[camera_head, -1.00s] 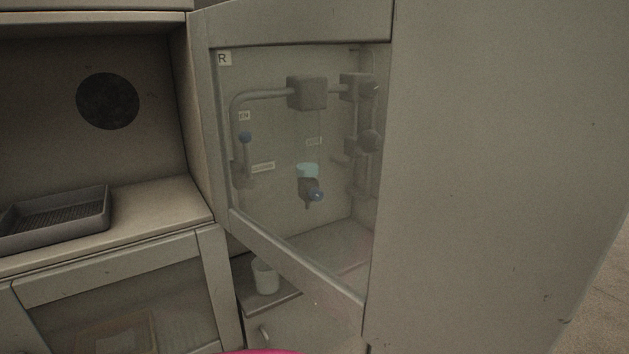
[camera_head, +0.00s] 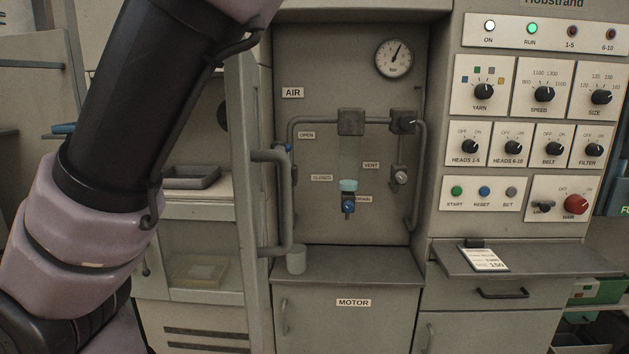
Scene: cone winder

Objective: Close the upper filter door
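The upper filter door (camera_head: 242,180) stands open, swung out and seen nearly edge-on in the head view. It is grey, with a tall bar handle (camera_head: 287,205) on its right-hand side. To its left is the open upper compartment, which holds a dark round disc (camera_head: 223,115), partly hidden, and a grey tray (camera_head: 190,177). My arm crosses the left side and leaves through the top edge. My gripper is out of view, so its fingers and any contact with the door are hidden.
Right of the door is the AIR recess (camera_head: 385,225) with pipes, valves and a gauge (camera_head: 393,57). A small cup (camera_head: 296,259) stands on its ledge by the door. A control panel (camera_head: 445,110) is farther right. Below the upper compartment is a windowed lower door (camera_head: 205,255).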

